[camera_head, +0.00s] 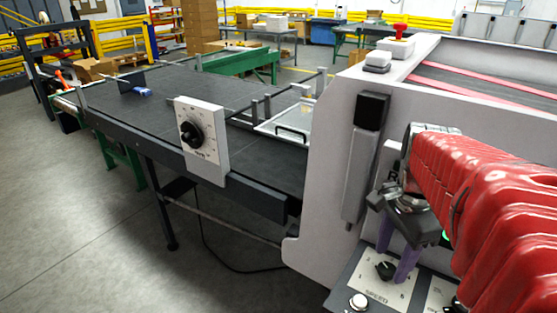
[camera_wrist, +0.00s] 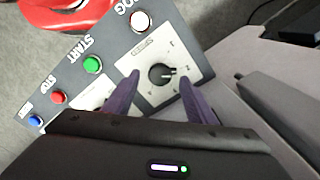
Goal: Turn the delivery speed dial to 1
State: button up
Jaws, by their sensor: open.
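A small black dial (camera_head: 386,271) sits on a white plate marked SPEED on the control panel at the lower right. In the wrist view the dial (camera_wrist: 161,74) lies between my finger tips, with its white pointer mark toward the right of the picture. Some of its scale numbers are too small to read. My gripper (camera_head: 397,268) is open, its two purple fingers (camera_wrist: 159,78) on either side of the dial. I cannot tell whether they touch it. A larger black dial (camera_head: 190,134) with a scale is on a white box on the belt table's side.
The panel also carries a white button (camera_wrist: 141,21), a green START button (camera_wrist: 93,64), a red button (camera_wrist: 57,97) and a blue button (camera_wrist: 34,120). The grey machine side (camera_head: 330,160) stands close beside my gripper. Floor (camera_head: 90,240) at the left is clear.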

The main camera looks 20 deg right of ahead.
aim_at(386, 273)
jog(key=shift+f, duration=1.2)
jog(key=shift+c, duration=0.4)
jog(key=c, duration=1)
jog(key=shift+o, duration=0.2)
jog(key=shift+n, duration=0.4)
jog(key=n, duration=1.2)
jog(key=shift+n, duration=0.3)
